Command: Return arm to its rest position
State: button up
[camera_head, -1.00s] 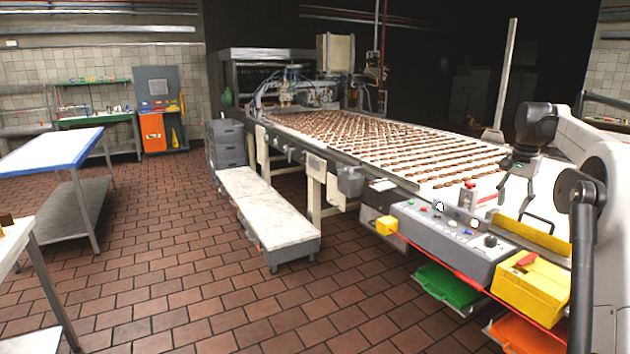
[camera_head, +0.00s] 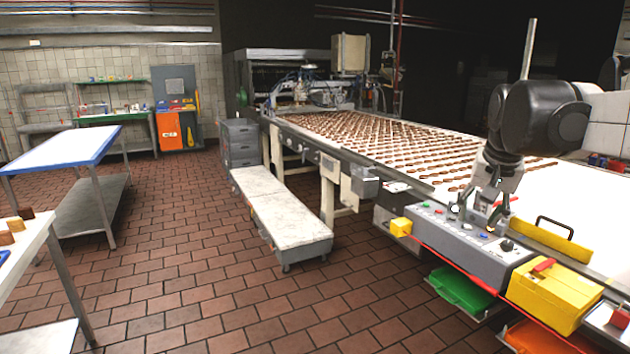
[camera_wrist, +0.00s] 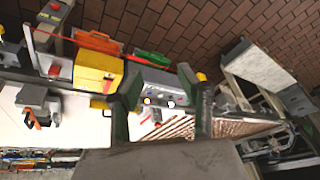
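My gripper (camera_head: 474,218) hangs in the head view in front of the control panel (camera_head: 470,243) at the near end of the conveyor, fingers pointing down. In the wrist view its two fingers (camera_wrist: 165,92) stand well apart with nothing held between them. The arm comes in from the right edge. I cannot tell the exact gap between the fingertips and the panel.
A yellow box (camera_head: 553,292) is right of the panel, with a green bin (camera_head: 460,288) below. A white-topped cart (camera_head: 285,215) stands left; the tiled floor (camera_head: 190,260) is largely clear.

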jog(key=s+a+f+n+t, duration=0.1)
jog(key=s+a+f, duration=0.3)
jog(key=s, duration=0.3)
jog(key=s+a+f+n+t, duration=0.1)
jog(key=s+a+f+n, duration=0.1)
jog(key=s+a+f, duration=0.3)
jog(key=s+a+f+n+t+y, duration=0.1)
jog(key=s+a+f, duration=0.3)
jog(key=s, duration=0.7)
jog(key=shift+a+f+n, duration=0.15)
jog(key=shift+f+n, duration=0.45)
